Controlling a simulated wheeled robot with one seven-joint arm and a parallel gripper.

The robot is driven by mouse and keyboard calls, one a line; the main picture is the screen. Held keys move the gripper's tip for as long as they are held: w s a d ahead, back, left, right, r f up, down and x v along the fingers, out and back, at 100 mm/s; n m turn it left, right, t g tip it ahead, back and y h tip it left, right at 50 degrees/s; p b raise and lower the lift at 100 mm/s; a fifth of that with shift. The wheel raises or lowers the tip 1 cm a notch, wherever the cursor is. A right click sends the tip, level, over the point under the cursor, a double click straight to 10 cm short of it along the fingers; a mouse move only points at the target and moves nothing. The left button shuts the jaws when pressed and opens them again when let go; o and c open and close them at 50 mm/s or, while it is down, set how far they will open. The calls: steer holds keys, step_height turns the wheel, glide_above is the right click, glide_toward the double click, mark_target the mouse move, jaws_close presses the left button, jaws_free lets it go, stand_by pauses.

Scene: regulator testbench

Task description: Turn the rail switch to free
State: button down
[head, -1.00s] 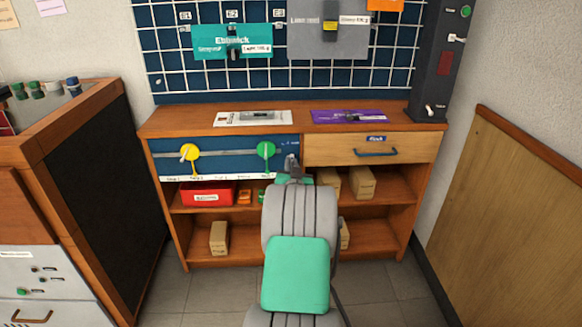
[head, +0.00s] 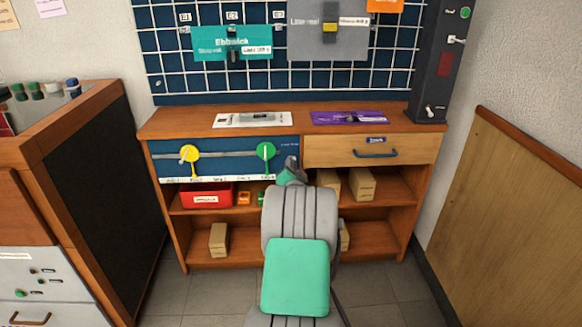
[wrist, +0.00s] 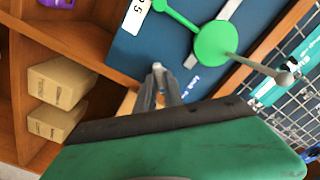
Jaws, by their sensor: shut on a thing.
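The blue panel (head: 225,147) on the front of the bench carries a yellow knob (head: 189,153) and a green knob (head: 266,150). Small lettering, too small to read, is at the panel's right end. My gripper (head: 290,162) is at that end, just right of the green knob. In the wrist view my gripper (wrist: 160,80) is shut on a small pale lever tip (wrist: 158,67), probably the rail switch, in front of the panel. The fingers hide most of it, so its setting cannot be told. The green knob also shows in the wrist view (wrist: 212,42), apart from the fingers.
A drawer (head: 400,149) with a blue handle is right of the panel. Below, shelves hold a red bin (head: 207,194) and several cardboard boxes (head: 362,183). A dark tower (head: 440,65) with switches stands at the right. Open floor lies in front.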

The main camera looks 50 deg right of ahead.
steer(key=shift+s, duration=0.1)
steer(key=c, duration=1.6)
jaws_free()
steer(key=shift+d, duration=0.1)
steer(key=shift+c, duration=0.2)
steer(key=shift+o, duration=0.9)
steer(key=p+v, duration=0.2)
steer(key=v, duration=0.6)
